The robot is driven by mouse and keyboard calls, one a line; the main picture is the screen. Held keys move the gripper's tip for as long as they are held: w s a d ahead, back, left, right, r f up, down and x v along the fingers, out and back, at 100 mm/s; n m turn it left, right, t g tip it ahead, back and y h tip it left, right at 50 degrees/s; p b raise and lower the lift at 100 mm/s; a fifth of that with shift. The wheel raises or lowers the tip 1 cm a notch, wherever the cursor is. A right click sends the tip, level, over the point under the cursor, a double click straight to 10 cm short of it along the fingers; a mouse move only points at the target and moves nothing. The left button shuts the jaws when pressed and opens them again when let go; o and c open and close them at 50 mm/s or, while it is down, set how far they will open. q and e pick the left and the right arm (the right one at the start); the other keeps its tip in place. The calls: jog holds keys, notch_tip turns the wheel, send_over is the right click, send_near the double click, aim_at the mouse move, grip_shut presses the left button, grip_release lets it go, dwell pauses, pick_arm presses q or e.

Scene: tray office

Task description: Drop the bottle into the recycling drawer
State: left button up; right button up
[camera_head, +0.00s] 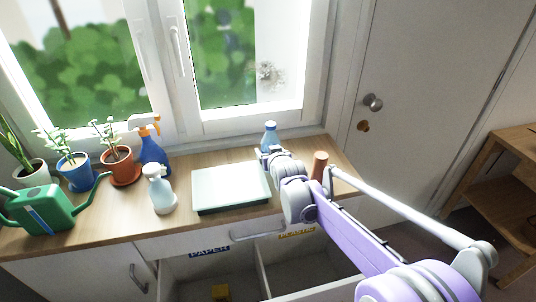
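A blue bottle (270,133) stands upright on the counter near the window, with its lower part hidden behind my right gripper. My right gripper (266,154) is at the bottle's lower part. Its fingers are small and partly hidden, so I cannot tell whether they are closed on the bottle. The recycling drawer (258,270) is open below the counter, with a divider between a compartment labelled PAPER and one labelled PLASTIC. My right arm covers part of the PLASTIC side. My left gripper is not in view.
A white and green tray (231,187) lies on the counter left of my arm. A pale pump bottle (160,192), a blue spray bottle (152,150), potted plants and a green watering can (42,207) stand further left. A brown cylinder (319,165) stands beside my arm.

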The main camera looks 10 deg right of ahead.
jog(key=shift+f, duration=0.4)
jog(key=shift+f, duration=0.2)
jog(key=o, duration=1.3)
jog(key=shift+r, duration=0.15)
